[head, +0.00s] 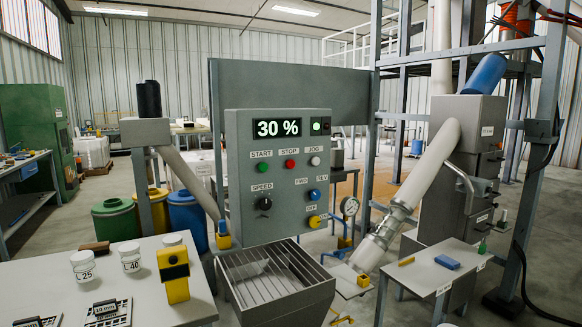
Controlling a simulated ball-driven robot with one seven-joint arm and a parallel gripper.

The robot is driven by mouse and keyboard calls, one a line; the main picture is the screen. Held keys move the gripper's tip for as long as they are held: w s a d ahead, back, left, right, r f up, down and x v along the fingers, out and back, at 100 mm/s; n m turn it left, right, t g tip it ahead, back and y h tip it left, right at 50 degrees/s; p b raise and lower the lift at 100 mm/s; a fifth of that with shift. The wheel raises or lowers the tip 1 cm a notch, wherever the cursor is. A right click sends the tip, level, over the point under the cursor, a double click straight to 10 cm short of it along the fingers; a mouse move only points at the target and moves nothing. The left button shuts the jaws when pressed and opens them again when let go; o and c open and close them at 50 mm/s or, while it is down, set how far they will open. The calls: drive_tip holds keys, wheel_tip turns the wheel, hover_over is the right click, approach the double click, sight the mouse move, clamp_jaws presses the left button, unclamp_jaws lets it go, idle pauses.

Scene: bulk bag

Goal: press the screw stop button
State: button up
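The grey control panel (278,222) stands upright in the middle of the head view. Its stop button (291,164) is small, round and red, under the label STOP. The green start button (265,167) is to its left and the white jog button (315,160) to its right. The display (277,128) reads 30 %. A small green lamp (316,126) beside it looks lit. Nothing covers the red button. I cannot tell from this view whether it is pressed in. My gripper is not in view.
A grated hopper (276,276) stands below the panel. A white table (110,270) with jars and a yellow device (173,273) is at left. A pale sloping tube (425,175) and a small table (444,268) are at right. The space before the panel's face looks clear.

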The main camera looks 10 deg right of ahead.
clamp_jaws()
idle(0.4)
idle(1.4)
